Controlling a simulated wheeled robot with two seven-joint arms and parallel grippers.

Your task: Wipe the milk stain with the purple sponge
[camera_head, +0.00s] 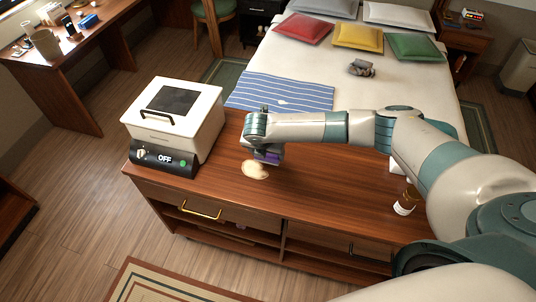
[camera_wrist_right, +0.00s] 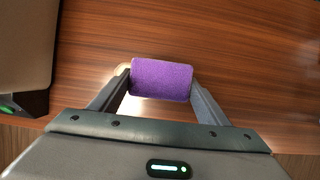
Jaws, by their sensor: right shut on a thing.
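The milk stain (camera_head: 255,169) is a cream-coloured patch on the brown wooden cabinet top, right of the white appliance. My right gripper (camera_head: 266,151) points down just behind and right of the stain. It is shut on the purple sponge (camera_head: 268,157). In the right wrist view the purple sponge (camera_wrist_right: 161,79) sits between the two fingers of the right gripper (camera_wrist_right: 160,82). Part of the pale stain (camera_wrist_right: 132,104) shows below and left of the sponge there. I cannot tell whether the sponge touches the top. My left gripper is not in view.
A white appliance (camera_head: 176,112) with an "OFF" display stands at the cabinet's left end. A striped blue cloth (camera_head: 280,92) lies behind, on the bed's end. A brown bottle (camera_head: 406,201) stands at the right, near my arm.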

